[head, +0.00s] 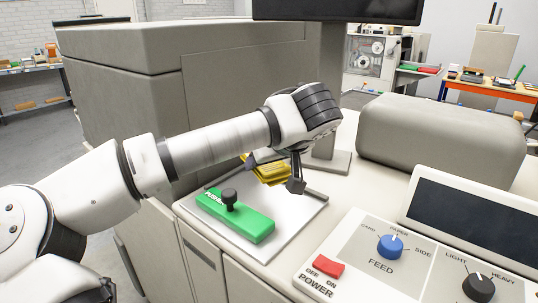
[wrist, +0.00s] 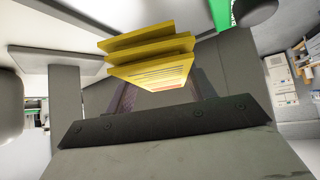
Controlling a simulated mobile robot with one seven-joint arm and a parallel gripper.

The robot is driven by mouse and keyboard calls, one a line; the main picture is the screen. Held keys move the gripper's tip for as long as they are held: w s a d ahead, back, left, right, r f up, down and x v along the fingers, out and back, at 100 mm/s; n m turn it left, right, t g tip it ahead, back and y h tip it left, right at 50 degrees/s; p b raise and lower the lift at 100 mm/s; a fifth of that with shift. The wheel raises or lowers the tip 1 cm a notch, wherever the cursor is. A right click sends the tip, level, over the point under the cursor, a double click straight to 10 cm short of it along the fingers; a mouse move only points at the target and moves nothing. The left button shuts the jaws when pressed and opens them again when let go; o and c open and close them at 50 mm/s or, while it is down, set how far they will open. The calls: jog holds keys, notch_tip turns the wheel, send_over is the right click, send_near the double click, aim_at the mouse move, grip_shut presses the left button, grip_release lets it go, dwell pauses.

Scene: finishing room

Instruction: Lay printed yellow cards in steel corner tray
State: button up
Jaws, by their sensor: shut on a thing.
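My gripper (head: 276,171) is shut on a small stack of yellow cards (head: 268,168), near the back of the steel corner tray (head: 285,217). In the wrist view the yellow cards (wrist: 150,62) show as several stepped layers, with print on the nearest face. The fingers partly hide the cards in the head view. I cannot tell whether the cards touch the tray.
A green block with a black knob (head: 236,215) lies on the tray's front left. A control panel with a blue feed knob (head: 390,245) and red power switch (head: 327,267) is at the right. A monitor post (head: 328,100) stands close behind my gripper.

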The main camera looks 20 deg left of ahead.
jog(key=shift+f+b, duration=1.6)
jog(key=shift+f, duration=1.55)
jog(key=shift+f+b, duration=0.6)
jog(key=o, duration=1.3)
jog(key=shift+c, duration=0.2)
